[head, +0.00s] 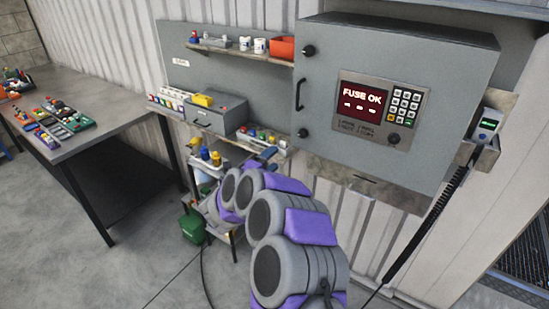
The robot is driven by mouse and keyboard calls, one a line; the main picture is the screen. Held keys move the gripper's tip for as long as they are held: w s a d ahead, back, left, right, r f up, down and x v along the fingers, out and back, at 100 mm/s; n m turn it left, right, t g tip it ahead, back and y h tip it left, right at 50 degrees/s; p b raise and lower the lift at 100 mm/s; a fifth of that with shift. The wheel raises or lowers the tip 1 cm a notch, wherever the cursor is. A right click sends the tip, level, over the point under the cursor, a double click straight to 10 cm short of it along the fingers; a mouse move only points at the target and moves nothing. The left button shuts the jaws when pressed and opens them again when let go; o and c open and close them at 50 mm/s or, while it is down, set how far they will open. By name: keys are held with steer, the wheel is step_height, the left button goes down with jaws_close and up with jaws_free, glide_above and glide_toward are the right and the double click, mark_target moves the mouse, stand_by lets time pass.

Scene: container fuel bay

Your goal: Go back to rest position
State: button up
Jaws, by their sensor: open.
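My grey and purple arm rises from the bottom middle of the head view, folded in front of a small cart. I cannot make out my gripper's fingers. The far end of the arm is hidden behind its own links or merges with the clutter on the cart. A small dark blue piece shows just above the arm, and I cannot tell what it is. The grey fuse cabinet (336,62) on the wall is shut.
A workbench (92,141) with trays of coloured parts (62,122) stands at the left. The cart (188,167) holds yellow-topped bottles. A green bin (192,226) is on the floor. A shelf (236,51) carries a red bin (281,47). Open floor (95,275) lies at the lower left.

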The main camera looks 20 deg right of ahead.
stand_by(0.4)
steer(key=w+a+r+n+t+y+b, duration=0.1)
steer(key=a+r+n+t+y, duration=0.15)
steer(key=a+n+y, duration=0.35)
steer(key=w+a+r+n+t+y+b, duration=0.1)
steer(key=a+r+n+t+y, duration=0.2)
steer(key=a+y, duration=0.45)
steer(key=s+a+n+g+y, duration=0.5)
steer(key=s+a+n, duration=0.5)
steer(key=s, duration=0.2)
steer(key=s+d+f+n+g+h+b, duration=0.1)
steer(key=s+d+f+n+g, duration=0.2)
steer(key=s, duration=1.1)
steer(key=s+d+f+n+g+h+b, duration=0.1)
steer(key=s+d+g, duration=0.5)
steer(key=s, duration=0.8)
steer(key=s+d+f+n+g+h+b, duration=0.1)
steer(key=s+d+f+n+g, duration=0.3)
steer(key=s, duration=1)
steer(key=shift+d+f+n+h, duration=0.6)
steer(key=shift+d+h, duration=0.05)
steer(key=shift+d, duration=0.35)
